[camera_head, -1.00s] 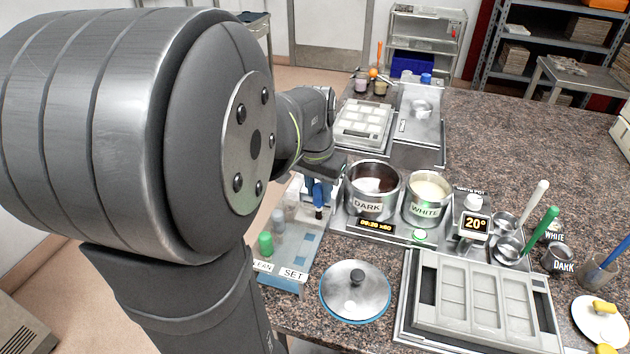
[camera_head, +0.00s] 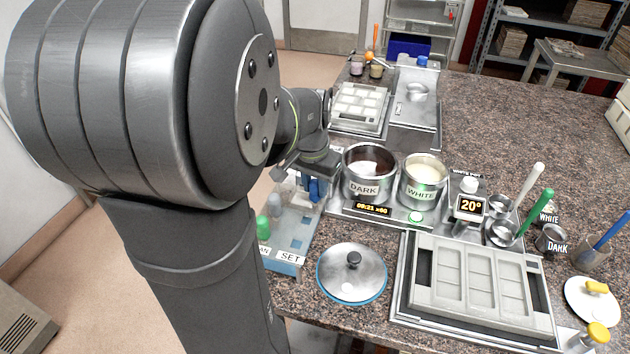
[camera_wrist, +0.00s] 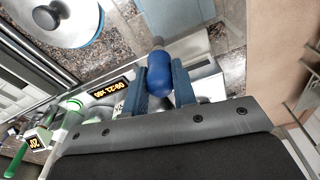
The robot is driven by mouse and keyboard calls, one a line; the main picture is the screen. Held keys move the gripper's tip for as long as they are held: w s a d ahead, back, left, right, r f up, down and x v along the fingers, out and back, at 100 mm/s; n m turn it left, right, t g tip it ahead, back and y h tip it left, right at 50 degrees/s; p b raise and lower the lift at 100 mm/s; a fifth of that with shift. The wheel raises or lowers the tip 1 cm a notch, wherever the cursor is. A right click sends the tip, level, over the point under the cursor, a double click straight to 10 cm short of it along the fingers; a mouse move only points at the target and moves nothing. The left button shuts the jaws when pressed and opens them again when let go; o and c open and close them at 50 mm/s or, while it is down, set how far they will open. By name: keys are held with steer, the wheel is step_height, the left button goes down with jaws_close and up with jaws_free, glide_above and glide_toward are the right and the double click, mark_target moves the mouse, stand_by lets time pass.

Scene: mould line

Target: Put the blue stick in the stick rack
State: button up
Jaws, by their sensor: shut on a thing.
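My gripper (camera_head: 314,188) is over the far part of the pale blue station at the left edge of the counter. In the wrist view, my gripper's two blue fingers (camera_wrist: 159,82) are shut on a blue, round-ended piece (camera_wrist: 159,66), which I take for the blue stick. How far it extends beyond the fingers is hard to tell. The pale blue station (camera_head: 280,255), marked SET, holds a green upright piece (camera_head: 264,228) and a pale one (camera_head: 275,204). It may be the stick rack; I cannot tell for certain.
DARK (camera_head: 363,187) and WHITE (camera_head: 424,193) pots stand just right of my gripper. A lid (camera_head: 350,276) lies in front of them. A grey mould (camera_head: 478,290) is at front right. Another blue-handled tool (camera_head: 609,232) stands in a cup at far right.

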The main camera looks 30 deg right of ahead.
steer(key=o, duration=1.5)
steer(key=shift+c, duration=0.2)
steer(key=shift+r, duration=3.5)
steer(key=shift+f, duration=3.5)
steer(key=shift+r, duration=0.1)
